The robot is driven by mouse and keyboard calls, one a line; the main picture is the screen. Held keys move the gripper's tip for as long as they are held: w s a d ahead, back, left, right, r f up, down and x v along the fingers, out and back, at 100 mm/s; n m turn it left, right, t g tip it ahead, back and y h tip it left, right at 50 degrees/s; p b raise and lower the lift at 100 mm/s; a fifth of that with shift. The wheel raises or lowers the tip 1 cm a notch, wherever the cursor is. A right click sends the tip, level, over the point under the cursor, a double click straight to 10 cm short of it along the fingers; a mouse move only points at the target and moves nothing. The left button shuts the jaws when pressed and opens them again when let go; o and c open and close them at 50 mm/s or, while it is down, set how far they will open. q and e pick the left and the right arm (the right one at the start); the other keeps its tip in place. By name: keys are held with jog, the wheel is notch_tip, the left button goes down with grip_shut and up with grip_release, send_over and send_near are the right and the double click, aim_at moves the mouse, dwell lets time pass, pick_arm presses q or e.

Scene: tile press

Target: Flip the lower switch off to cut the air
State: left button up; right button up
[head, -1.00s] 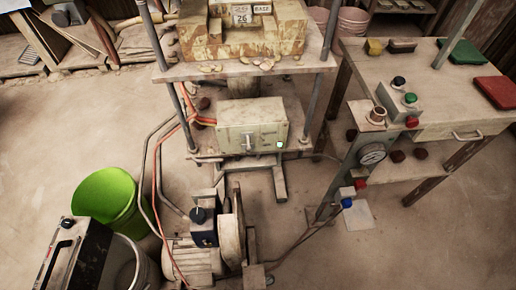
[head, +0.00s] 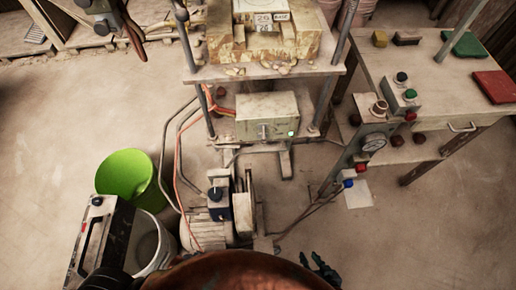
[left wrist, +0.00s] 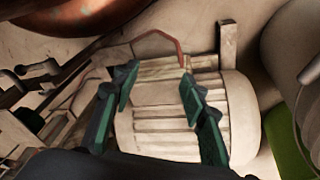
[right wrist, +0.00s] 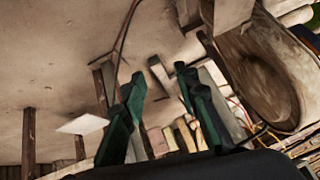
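A grey control box (head: 266,118) under the press carries a small toggle switch (head: 263,131) and a lit green lamp (head: 291,133). Lower down, a dark blue switch box (head: 216,208) with a black knob (head: 215,192) sits on the motor. On the post at right, a red knob (head: 361,168) is above a blue knob (head: 348,183). My right gripper (head: 313,258) is low in the head view, apart from all of these; the right wrist view shows it open and empty. My left gripper (left wrist: 156,82) is open and empty, with the ribbed motor (left wrist: 165,130) beyond its fingers.
A green bucket (head: 130,180) and a grey bucket (head: 153,245) stand at left. A pressure gauge (head: 373,142) is on the right post, beside a worktable (head: 425,120). Hoses run from press to motor.

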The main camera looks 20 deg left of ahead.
jog(key=w+a+r+n+t+y+p, duration=0.25)
jog(key=w+a+r+p, duration=0.4)
jog(key=r, duration=0.65)
jog(key=w+a+r+n+t+y+p, duration=0.1)
jog(key=w+a+r+t+y+p, duration=0.2)
jog(key=a+r+p, duration=0.75)
jog(key=w+a+r+n+t+y+p, duration=0.15)
jog(key=w+a+r+p, duration=0.35)
jog(key=r, duration=1.1)
pick_arm(q)
jog(key=s+a, duration=0.4)
jog(key=s, duration=0.5)
jog(key=s+a+g+y, duration=0.1)
jog(key=s+a, duration=0.3)
jog(key=s, duration=0.5)
jog(key=shift+s+a+m+y, duration=0.3)
jog(key=shift+s, duration=0.1)
pick_arm(e)
jog(key=w+d+x, duration=0.1)
jog(key=x, duration=0.7)
jog(key=shift+d+n+t, duration=0.25)
jog(key=shift+n+t, duration=0.05)
jog(key=shift+t, duration=0.1)
jog(key=shift+f, duration=0.1)
jog(key=shift+c, duration=0.6)
grip_shut()
